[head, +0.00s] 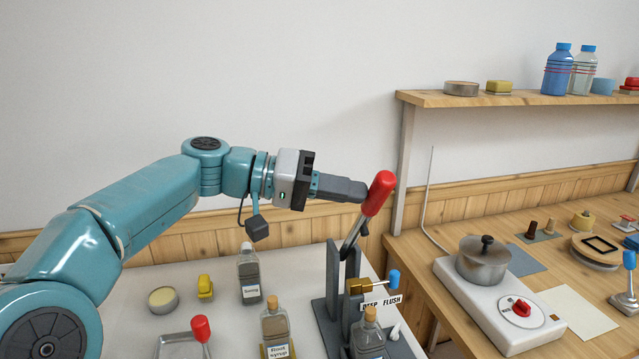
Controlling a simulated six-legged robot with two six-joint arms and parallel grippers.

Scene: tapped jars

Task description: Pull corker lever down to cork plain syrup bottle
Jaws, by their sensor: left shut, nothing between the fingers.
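The corker (334,290) is a dark grey stand on the pale table. Its lever has a red handle (379,193) that points up and leans right. My left gripper (362,191) is shut and empty, with its fingertips at the handle's left side; I cannot tell whether they touch it. A bottle (369,340) with a cork-coloured top stands at the corker's front, cut by the lower edge; its label is hidden. A corked bottle labelled "Root syrup" (275,330) stands to its left. Another bottle (249,275) stands behind; its label is too small to read. My right gripper is not in view.
A "KEEP FLUSH" sign (381,302) and a blue-knobbed part (393,279) are at the corker. A red-knobbed tool (201,329), a tin (162,299) and a yellow item (205,286) lie left. A hotplate with a pot (484,260) stands right, below a wall shelf (520,98).

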